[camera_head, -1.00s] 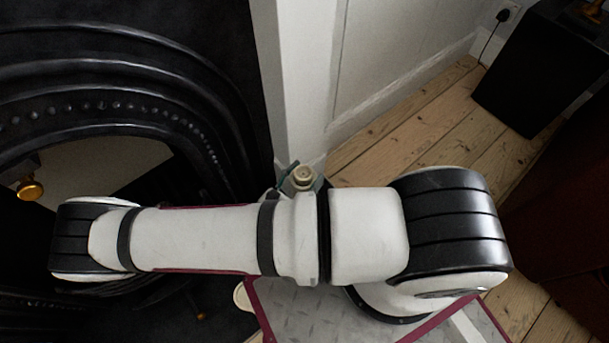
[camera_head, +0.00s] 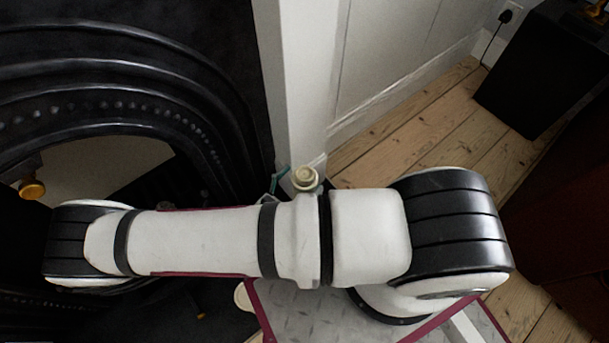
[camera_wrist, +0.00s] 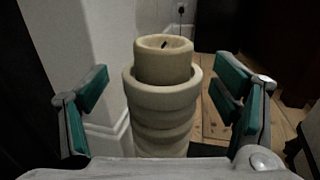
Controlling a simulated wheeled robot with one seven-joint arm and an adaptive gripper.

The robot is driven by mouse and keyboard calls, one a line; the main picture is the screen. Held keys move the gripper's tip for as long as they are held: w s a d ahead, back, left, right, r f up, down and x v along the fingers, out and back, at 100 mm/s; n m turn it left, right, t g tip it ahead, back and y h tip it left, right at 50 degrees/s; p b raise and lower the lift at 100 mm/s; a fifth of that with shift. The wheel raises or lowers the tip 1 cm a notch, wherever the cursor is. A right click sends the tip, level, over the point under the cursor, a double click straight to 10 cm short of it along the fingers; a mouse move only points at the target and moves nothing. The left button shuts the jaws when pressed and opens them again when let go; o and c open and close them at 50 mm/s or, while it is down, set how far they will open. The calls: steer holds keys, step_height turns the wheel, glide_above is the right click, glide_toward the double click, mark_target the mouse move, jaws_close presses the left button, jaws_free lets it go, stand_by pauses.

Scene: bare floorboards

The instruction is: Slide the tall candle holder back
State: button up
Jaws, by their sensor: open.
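The tall candle holder (camera_wrist: 162,112) is a pale, ribbed column with a cream candle (camera_wrist: 164,60) and dark wick in its top. In the wrist view it stands upright at the middle, between the two teal-padded fingers of my gripper (camera_wrist: 162,98). The fingers are spread wide, with a gap on each side of the holder. In the head view only the round top of the candle (camera_head: 305,177) shows above my arm, by the foot of the white wall. My arm hides the rest of the holder there, and most of my gripper.
A white wall edge (camera_head: 300,90) stands right behind the holder. A black box (camera_head: 535,70) stands at the upper right. Bare floorboards (camera_head: 420,130) lie between wall and box.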

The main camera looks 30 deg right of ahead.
steer(key=v, duration=1)
